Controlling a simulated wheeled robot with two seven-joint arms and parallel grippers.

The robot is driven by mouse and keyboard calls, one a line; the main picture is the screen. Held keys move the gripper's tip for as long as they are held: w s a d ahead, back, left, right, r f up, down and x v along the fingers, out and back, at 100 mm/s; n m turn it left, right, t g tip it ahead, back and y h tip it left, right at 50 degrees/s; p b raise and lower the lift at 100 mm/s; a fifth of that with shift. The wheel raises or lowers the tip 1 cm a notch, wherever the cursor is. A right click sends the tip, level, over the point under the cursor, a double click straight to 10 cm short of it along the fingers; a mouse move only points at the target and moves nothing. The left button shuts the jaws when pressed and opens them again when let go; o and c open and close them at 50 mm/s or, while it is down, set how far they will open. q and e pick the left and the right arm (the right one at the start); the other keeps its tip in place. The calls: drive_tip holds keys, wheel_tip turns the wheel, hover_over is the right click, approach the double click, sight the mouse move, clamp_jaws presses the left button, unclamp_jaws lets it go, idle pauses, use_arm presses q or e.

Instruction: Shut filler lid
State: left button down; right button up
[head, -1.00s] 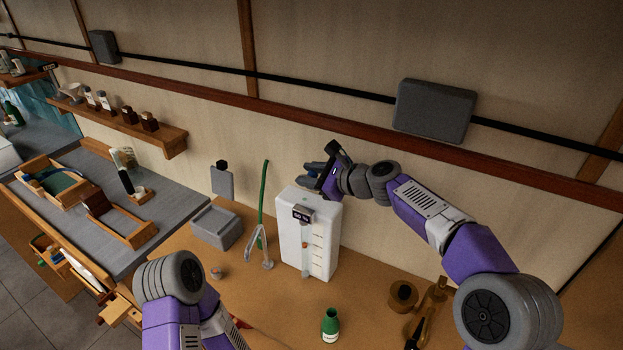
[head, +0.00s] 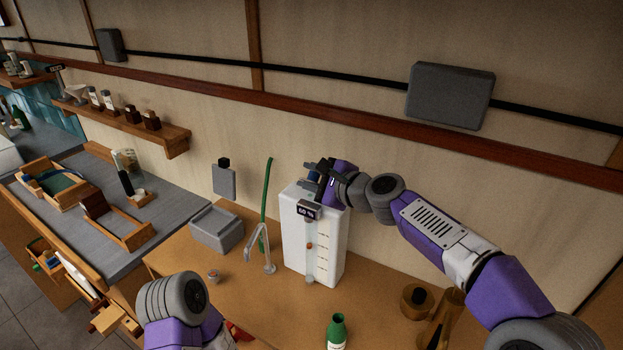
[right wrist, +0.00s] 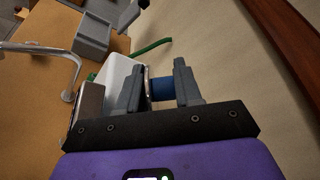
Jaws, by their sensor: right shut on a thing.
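The white filler tank (head: 296,240) stands upright on the wooden counter, with a small dark display (head: 306,211) and level marks on its front. My right gripper (head: 316,172) is at the top of the tank, towards its back. In the right wrist view my right gripper (right wrist: 160,88) is shut on a blue cylindrical part (right wrist: 162,88), apparently the filler lid or its cap. The white tank (right wrist: 118,72) shows just left of the fingers. The fingers hide most of the blue part, so I cannot tell how far the lid is open. My left gripper is outside the picture.
A curved metal spout (head: 265,250) and a green hose (head: 267,200) stand left of the tank. A grey bin (head: 216,230) is further left. A green bottle (head: 336,330) stands in front. The wall is close behind the tank.

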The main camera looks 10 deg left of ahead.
drive_tip(key=o, duration=0.9)
drive_tip(key=shift+c, duration=0.2)
drive_tip(key=shift+b+v, duration=0.35)
drive_tip(key=shift+v, duration=3.45)
